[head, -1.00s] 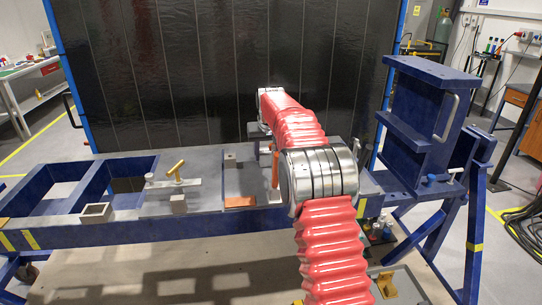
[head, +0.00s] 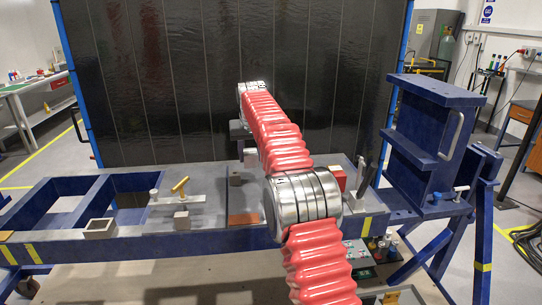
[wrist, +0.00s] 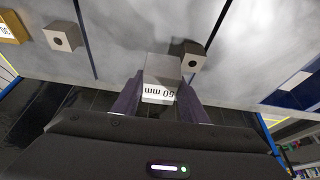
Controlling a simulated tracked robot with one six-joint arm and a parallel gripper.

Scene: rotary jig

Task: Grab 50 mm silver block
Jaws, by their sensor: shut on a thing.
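In the wrist view, my gripper (wrist: 160,85) is shut on a silver block (wrist: 163,68), with a dark finger on each side. The block's white label is upside down and ends in "mm"; I cannot read its first digit for sure. A smaller grey block with a hole (wrist: 193,58) is right beside it to the right. Another grey block with a hole (wrist: 61,38) lies to the left. In the head view, my red arm reaches to the back of the bench, and my gripper is largely hidden behind it.
A yellow block (wrist: 11,28) with a number lies far left in the wrist view. The blue bench (head: 140,248) holds a clamp with a yellow handle (head: 180,186), a square tube piece (head: 100,228) and a brown plate (head: 243,220). A dark panel (head: 160,90) stands behind. A blue bracket (head: 430,130) rises at right.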

